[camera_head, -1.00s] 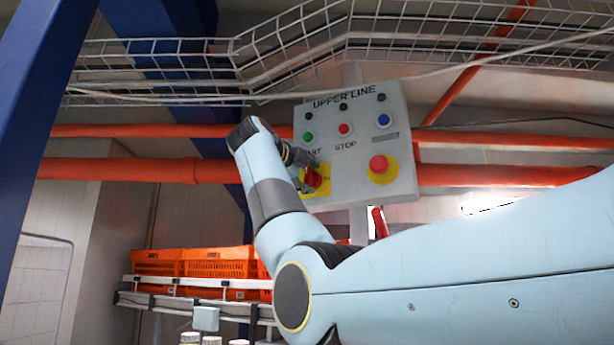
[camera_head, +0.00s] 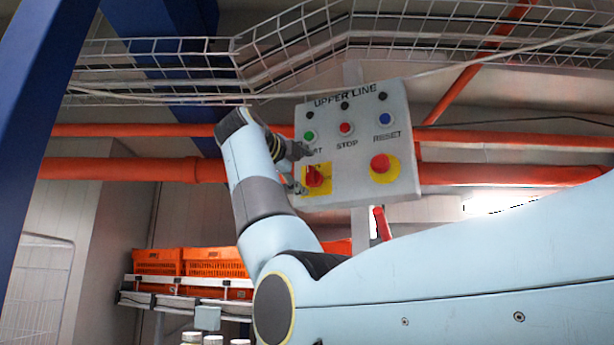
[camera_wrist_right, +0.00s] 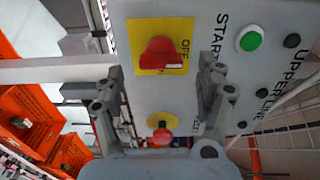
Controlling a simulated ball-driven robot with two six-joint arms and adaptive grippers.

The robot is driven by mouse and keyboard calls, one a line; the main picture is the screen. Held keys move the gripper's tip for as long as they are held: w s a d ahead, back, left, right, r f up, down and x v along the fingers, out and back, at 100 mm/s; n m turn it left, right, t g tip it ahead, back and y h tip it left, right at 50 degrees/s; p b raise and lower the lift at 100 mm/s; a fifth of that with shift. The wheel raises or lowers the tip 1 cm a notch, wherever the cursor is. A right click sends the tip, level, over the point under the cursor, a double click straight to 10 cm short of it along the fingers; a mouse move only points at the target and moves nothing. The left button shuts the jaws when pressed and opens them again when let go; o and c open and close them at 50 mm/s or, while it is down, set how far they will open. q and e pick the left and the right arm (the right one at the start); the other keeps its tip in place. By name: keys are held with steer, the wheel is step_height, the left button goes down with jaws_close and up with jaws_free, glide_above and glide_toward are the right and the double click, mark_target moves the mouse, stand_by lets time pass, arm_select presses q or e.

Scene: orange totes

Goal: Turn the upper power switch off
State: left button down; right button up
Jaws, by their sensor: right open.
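The control panel (camera_head: 345,185) lettered "UPPER LINE" hangs at the upper middle of the head view. The power switch (camera_head: 315,176) is a red rotary knob on a yellow plate at its lower left. In the right wrist view, the switch (camera_wrist_right: 163,52) faces me, with "OFF" lettering beside the knob. My right gripper (camera_wrist_right: 160,68) is open, its fingers on both sides of the switch in that view and not closed on it. In the head view, my right gripper (camera_head: 297,170) is at the panel's left edge, partly hidden behind my wrist. My left gripper is out of view.
A red mushroom button (camera_head: 380,163) on a yellow disc sits right of the switch. Green (camera_head: 309,136), red (camera_head: 346,128) and blue (camera_head: 385,118) buttons are above. A wire cable tray (camera_head: 420,35) runs overhead. Orange totes (camera_head: 215,263) stand on a rack below left.

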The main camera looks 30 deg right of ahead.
steer(key=v, duration=0.9)
steer(key=shift+w+d, duration=0.1)
